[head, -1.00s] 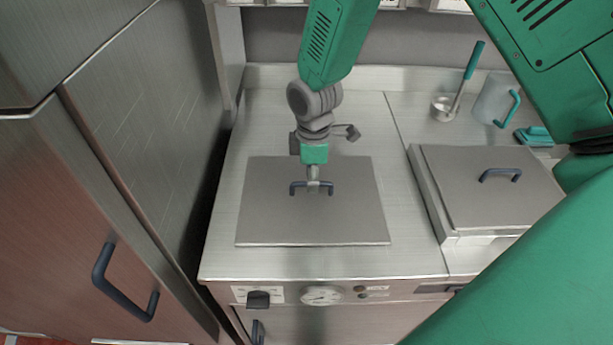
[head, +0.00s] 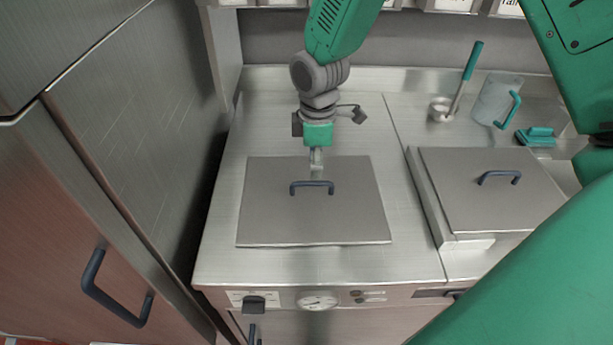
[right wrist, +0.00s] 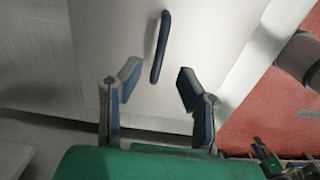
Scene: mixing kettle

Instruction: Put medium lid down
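A square grey metal lid (head: 285,215) with a dark blue bar handle (head: 318,185) lies flat on the steel worktop in the head view. I take it to be the medium lid; what is under it is hidden. My right gripper (head: 316,168) is just behind the handle, above the lid's far part. In the right wrist view my right gripper (right wrist: 158,84) has its two fingers spread with nothing between them. The handle (right wrist: 161,47) stands ahead of the fingertips, apart from them. My left gripper is not in view.
A second lidded container (head: 495,195) stands at the right. Behind it are a ladle (head: 466,70), a clear jug (head: 496,98) and a teal scrubber (head: 536,136). A tall steel cabinet (head: 130,120) closes off the left. The worktop (head: 310,265) in front of the lid is clear.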

